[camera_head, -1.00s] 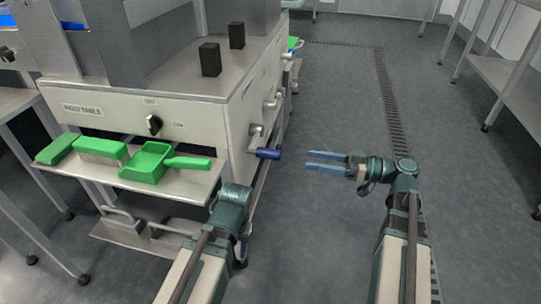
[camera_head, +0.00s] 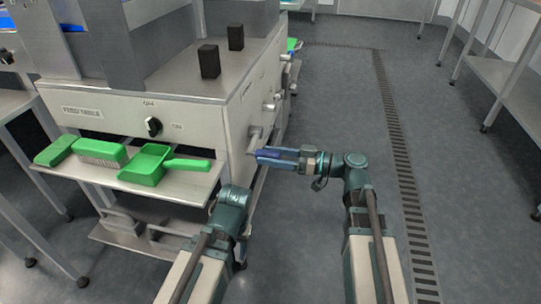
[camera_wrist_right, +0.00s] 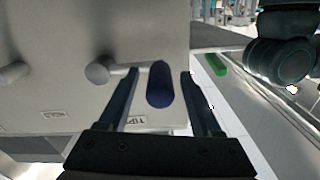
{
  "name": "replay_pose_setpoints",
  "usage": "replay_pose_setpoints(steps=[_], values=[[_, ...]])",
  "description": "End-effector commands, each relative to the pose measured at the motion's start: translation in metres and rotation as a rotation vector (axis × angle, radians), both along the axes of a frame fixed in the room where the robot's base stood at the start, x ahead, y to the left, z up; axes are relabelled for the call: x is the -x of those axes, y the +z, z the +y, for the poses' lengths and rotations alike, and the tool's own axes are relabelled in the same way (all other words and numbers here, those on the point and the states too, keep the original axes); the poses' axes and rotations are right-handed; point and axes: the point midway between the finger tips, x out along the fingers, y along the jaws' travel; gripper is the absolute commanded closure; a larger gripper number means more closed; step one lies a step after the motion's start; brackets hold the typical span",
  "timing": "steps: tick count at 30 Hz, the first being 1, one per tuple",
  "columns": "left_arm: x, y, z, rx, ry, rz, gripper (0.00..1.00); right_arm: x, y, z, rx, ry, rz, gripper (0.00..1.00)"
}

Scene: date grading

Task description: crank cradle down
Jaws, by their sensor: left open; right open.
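The crank's blue grip (camera_head: 268,157) sticks out from the right side of the feed-table cabinet (camera_head: 112,116). In the right wrist view the grip (camera_wrist_right: 160,84) is a dark blue cylinder on a metal shaft. My right gripper (camera_head: 272,158) is open, with one finger on each side of the grip. In the wrist view a gap shows between the grip and each finger (camera_wrist_right: 160,88). My left gripper (camera_head: 232,198) is low in front of the cabinet's corner; its fingers are hard to make out behind the wrist. I cannot pick out the cradle.
A shelf (camera_head: 195,185) on the cabinet front holds a green dustpan (camera_head: 146,165) and green brushes (camera_head: 98,152). Other metal knobs (camera_head: 268,107) project from the cabinet's right side. A steel table (camera_head: 505,75) stands at far right. The floor between is clear.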

Motion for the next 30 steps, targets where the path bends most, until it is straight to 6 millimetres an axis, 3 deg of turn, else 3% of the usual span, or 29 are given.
replay_pose_setpoints(steps=[4,12,15,30], values=[[0.0,0.0,0.0,0.0,0.0,0.0,0.5,0.0001,0.0,-0.0002,0.0,0.0,0.0,0.38],[0.0,0.0,0.0,0.0,0.0,0.0,0.5,0.0001,0.0,-0.0004,0.0,0.0,0.0,0.87],[0.0,0.0,0.0,0.0,0.0,0.0,0.5,0.0001,0.0,-0.0004,0.0,0.0,0.0,1.0],[0.0,0.0,0.0,0.0,0.0,0.0,0.5,0.0002,0.0,-0.0006,0.0,0.0,0.0,1.0]])
